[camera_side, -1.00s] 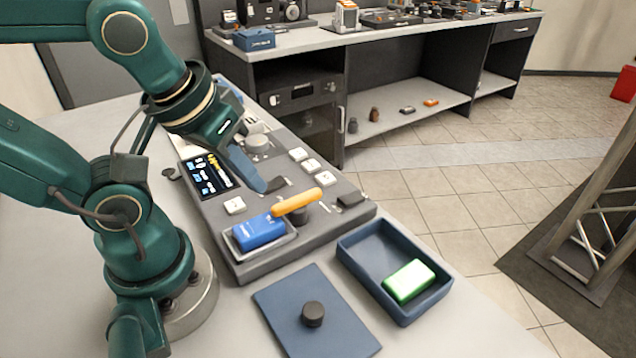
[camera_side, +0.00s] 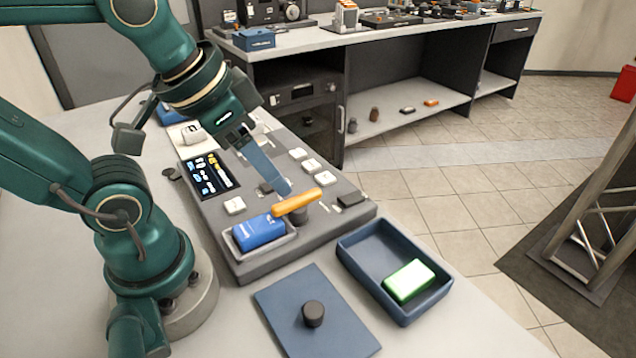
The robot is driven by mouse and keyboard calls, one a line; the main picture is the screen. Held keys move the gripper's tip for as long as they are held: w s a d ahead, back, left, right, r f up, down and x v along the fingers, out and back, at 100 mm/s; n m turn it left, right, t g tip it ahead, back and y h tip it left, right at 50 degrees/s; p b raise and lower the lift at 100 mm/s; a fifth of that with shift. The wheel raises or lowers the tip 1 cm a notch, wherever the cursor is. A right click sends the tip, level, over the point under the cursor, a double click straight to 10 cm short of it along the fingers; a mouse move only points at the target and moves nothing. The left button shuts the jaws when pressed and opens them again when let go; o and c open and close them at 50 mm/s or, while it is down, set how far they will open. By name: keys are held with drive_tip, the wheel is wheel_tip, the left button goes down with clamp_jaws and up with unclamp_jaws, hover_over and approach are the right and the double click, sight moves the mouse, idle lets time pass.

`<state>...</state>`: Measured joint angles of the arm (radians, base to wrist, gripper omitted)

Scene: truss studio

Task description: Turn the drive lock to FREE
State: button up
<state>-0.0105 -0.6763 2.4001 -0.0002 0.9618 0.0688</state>
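An orange lever (camera_side: 297,202) sits on a dark round hub near the front of the grey console (camera_side: 225,213); I take it for the drive lock. Its handle slants up to the right. No FREE marking is readable at this size. My gripper (camera_side: 282,188) points down over the console, its blue-grey fingers ending just behind the lever in the picture. Whether they touch it cannot be told. The fingers overlap from this side, so their gap is hidden. Nothing is seen held between them.
A blue block (camera_side: 259,232) sits in a grey holder in front of the lever. White buttons (camera_side: 325,178) and a lit screen (camera_side: 209,175) are on the console.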

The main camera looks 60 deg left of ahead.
sight(297, 197)
drive_tip(key=w+a+f+g, duration=0.1)
drive_tip(key=w, duration=0.1)
drive_tip(key=w+a+f+g, duration=0.1)
drive_tip(key=w+g, duration=0.1)
drive_tip(key=w+a+f+g, duration=0.1)
drive_tip(key=w+a, duration=0.1)
drive_tip(key=shift+w+f+g, duration=0.25)
drive_tip(key=shift+f+g, duration=0.15)
drive_tip(key=shift+a+f+n, duration=0.2)
drive_tip(key=shift+f+n, duration=0.1)
drive_tip(key=shift+f, duration=2.75)
clamp_jaws()
